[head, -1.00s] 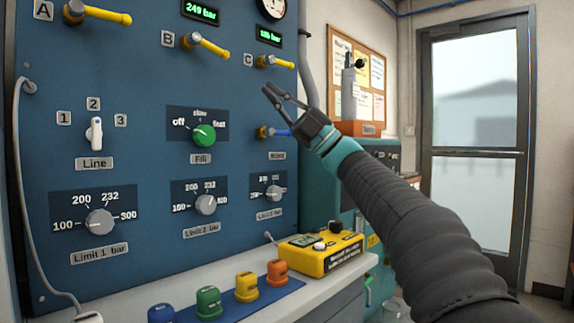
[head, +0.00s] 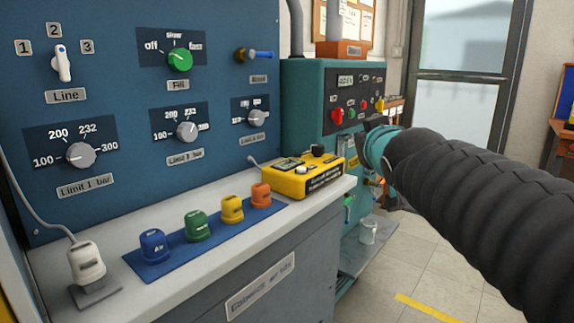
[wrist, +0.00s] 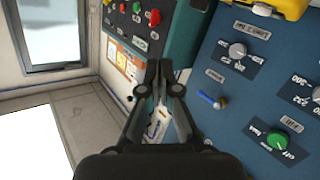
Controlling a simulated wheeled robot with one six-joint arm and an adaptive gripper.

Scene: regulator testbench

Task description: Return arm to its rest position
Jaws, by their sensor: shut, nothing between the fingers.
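My arm reaches in from the right of the head view, with its black ribbed sleeve and teal wrist ring. My gripper is mostly hidden in the head view, turned away behind the teal ring in front of the teal machine. In the wrist view my gripper (wrist: 158,72) shows with its two dark fingers meeting at the tips, shut with nothing between them. It touches nothing that I can see. The blue panel (head: 110,115) with its green fill knob (head: 179,60) stands to the left, apart from the arm.
A teal machine (head: 312,110) with red and green buttons stands behind the wrist. A yellow meter (head: 300,180) and several coloured caps on a blue strip (head: 140,268) sit on the white bench (head: 120,230). A glass (head: 368,232) stands low by the machine. The floor (head: 440,260) is clear.

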